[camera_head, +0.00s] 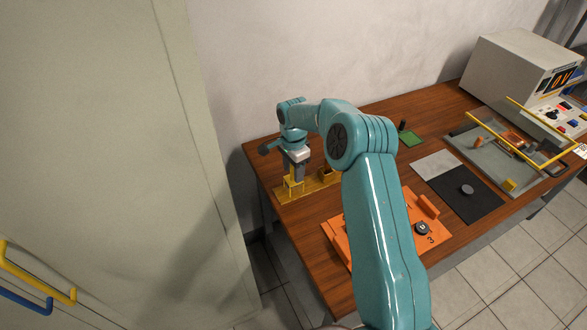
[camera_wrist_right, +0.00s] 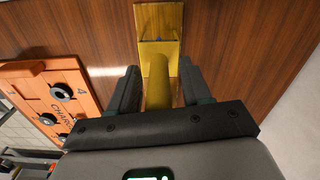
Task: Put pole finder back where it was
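My right gripper (camera_head: 294,176) is at the back left of the wooden table, over one end of a yellow stand (camera_head: 312,189). In the right wrist view, a yellow rod-like piece (camera_wrist_right: 158,82) lies between the two fingers of the gripper (camera_wrist_right: 158,90), with a narrow gap to each finger. The yellow stand (camera_wrist_right: 160,18) lies beyond it in that view, with a small dark bluish spot in its recess. I cannot tell whether the yellow piece is the pole finder or part of the stand. My left gripper is not in view.
An orange panel (camera_head: 338,233) lies at the table's front, partly behind my right arm. A black mat (camera_head: 464,193) with a grey disc, a green pad (camera_head: 411,137), a grey tray (camera_head: 497,152) with yellow bars and an instrument box (camera_head: 507,70) stand further right. A pale cabinet fills the left.

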